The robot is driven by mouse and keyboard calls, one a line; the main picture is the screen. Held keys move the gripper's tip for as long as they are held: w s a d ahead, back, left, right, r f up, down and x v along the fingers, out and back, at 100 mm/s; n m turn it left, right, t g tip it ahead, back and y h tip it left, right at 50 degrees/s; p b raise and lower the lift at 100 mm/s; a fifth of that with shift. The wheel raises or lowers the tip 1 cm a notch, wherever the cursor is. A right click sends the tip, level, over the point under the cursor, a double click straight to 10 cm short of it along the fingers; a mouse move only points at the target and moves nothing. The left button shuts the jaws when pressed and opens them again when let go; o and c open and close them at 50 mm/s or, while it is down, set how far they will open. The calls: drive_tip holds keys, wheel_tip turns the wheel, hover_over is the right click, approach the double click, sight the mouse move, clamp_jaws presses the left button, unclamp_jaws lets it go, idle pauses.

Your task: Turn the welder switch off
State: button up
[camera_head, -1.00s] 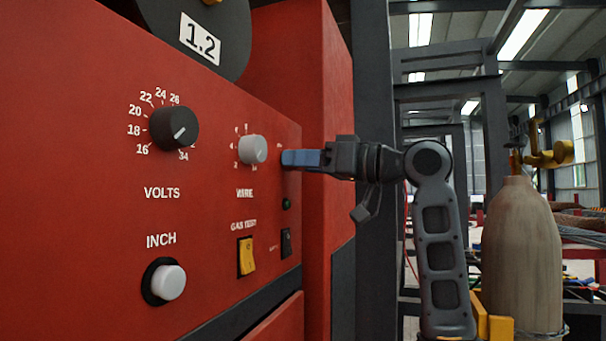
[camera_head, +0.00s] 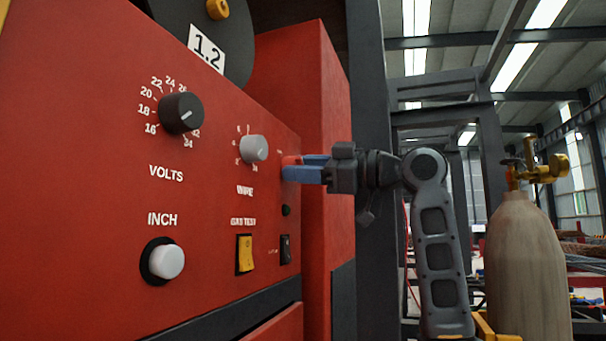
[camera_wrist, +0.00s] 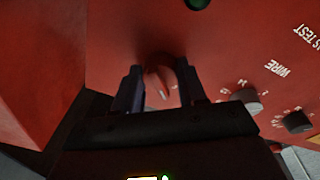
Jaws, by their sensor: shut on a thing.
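The welder switch (camera_head: 291,160) is a red rotary handle at the right end of the red welder panel (camera_head: 205,205). Only a small part of it shows above the blue fingers in the head view. In the wrist view the red handle (camera_wrist: 163,82) stands between the two dark fingers, with a pale mark near its tip. My gripper (camera_head: 303,168) is shut on this handle, reaching in from the right with one finger above the other. It also shows in the wrist view (camera_wrist: 160,92). A small indicator light (camera_head: 286,210) below the switch looks dark.
Left of my gripper are a grey wire knob (camera_head: 254,148), a black volts knob (camera_head: 181,113), a white inch button (camera_head: 166,262) and a yellow gas-test rocker (camera_head: 245,254). A gas cylinder (camera_head: 525,265) stands at right. A dark steel post (camera_head: 370,110) rises behind my arm.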

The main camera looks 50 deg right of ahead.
idle(0.5)
drive_tip(key=o, duration=1.1)
drive_tip(key=shift+c, duration=0.2)
drive_tip(key=v, duration=0.7)
drive_tip(key=shift+s+d+b, duration=0.15)
drive_tip(key=shift+s+b, duration=0.2)
drive_tip(key=shift+s, duration=0.05)
drive_tip(key=shift+s+f, duration=0.1)
